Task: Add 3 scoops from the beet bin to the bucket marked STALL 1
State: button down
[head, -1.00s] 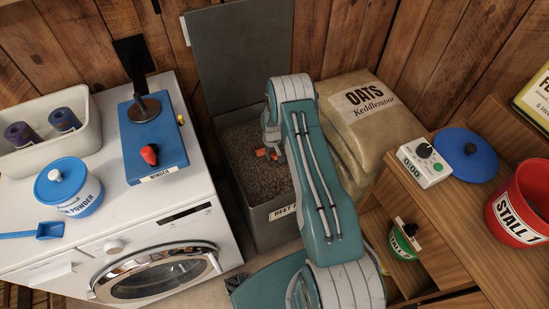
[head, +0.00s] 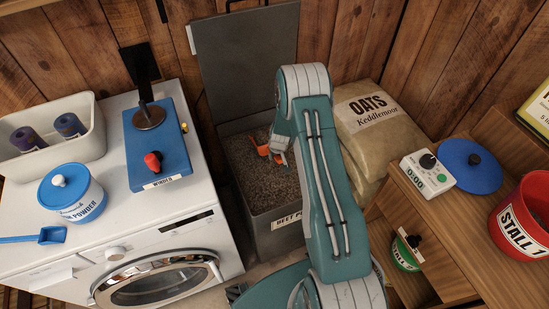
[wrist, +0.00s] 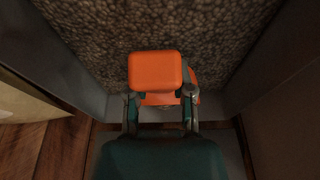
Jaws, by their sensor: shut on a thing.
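The beet bin (head: 283,238) is a grey open bin with its lid raised against the wall, full of brown granular feed (head: 254,172). My gripper (head: 276,150) is over the bin's opening, shut on an orange scoop (head: 264,150). In the wrist view the orange scoop (wrist: 155,72) sits between my gripper's fingers (wrist: 160,112), over the feed; I cannot tell whether it touches the feed or holds any. The red bucket marked STALL 1 (head: 519,229) stands on the wooden surface at the right edge, partly out of frame; its contents are hard to make out.
An OATS sack (head: 372,130) stands right of the bin. A white timer (head: 428,172) and a blue lid (head: 470,165) lie left of the red bucket. A green container (head: 405,254) sits lower. A white washing machine (head: 215,240) bounds the bin's left.

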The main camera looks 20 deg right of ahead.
jog(key=shift+s+r+t, duration=0.35)
jog(key=shift+s+r, duration=0.05)
jog(key=shift+r, duration=1.45)
jog(key=shift+s+r+t, duration=0.4)
jog(key=shift+r, duration=1.5)
jog(key=shift+s+r+t, duration=0.35)
jog(key=shift+s+r, duration=0.05)
jog(key=shift+r, duration=1.45)
